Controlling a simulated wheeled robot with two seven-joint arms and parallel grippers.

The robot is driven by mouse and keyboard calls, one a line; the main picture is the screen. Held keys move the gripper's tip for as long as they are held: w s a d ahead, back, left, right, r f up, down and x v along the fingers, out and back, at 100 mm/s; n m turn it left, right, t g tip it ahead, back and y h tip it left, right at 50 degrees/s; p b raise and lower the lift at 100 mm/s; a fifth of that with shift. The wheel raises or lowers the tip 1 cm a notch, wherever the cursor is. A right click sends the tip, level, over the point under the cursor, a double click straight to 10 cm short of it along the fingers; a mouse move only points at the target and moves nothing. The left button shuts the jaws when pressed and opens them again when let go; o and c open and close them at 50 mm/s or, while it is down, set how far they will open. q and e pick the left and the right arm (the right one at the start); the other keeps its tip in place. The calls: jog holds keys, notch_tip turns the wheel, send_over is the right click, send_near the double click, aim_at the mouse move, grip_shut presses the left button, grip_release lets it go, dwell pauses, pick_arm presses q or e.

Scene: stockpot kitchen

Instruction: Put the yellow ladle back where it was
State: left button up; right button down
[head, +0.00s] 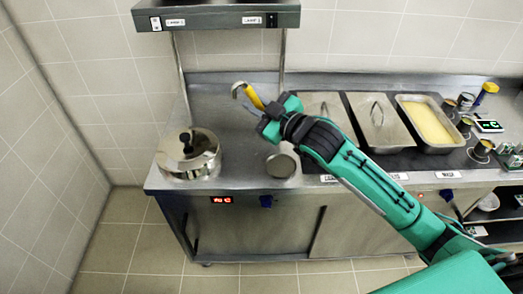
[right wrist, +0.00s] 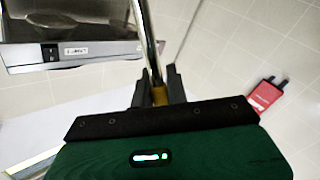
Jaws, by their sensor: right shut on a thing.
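The yellow ladle (head: 254,97) is in the grasp of my right gripper (head: 262,116), raised above the left part of the steel counter. Its yellow part slants up and left from the jaws to a curved metal end. In the right wrist view the jaws (right wrist: 156,92) are shut around a yellow section (right wrist: 159,96), and a shiny metal rod runs up from it past the hood's edge. The rest of the ladle is hidden by the gripper. A lidded steel stockpot (head: 189,155) stands to the left. My left gripper is not in view.
A steel hood or shelf (head: 217,14) with small labels hangs above, on thin posts. A small round steel thing (head: 283,162) is at the counter's front. Right of it are a lidded pan (head: 378,122), a yellow-filled pan (head: 428,123) and several small cans.

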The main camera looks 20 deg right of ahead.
notch_tip(320, 180, down, 15)
jog(key=p, duration=0.1)
jog(key=shift+r, duration=0.2)
jog(key=shift+f, duration=0.2)
jog(key=c, duration=1.4)
grip_release()
jog(key=shift+r, duration=0.15)
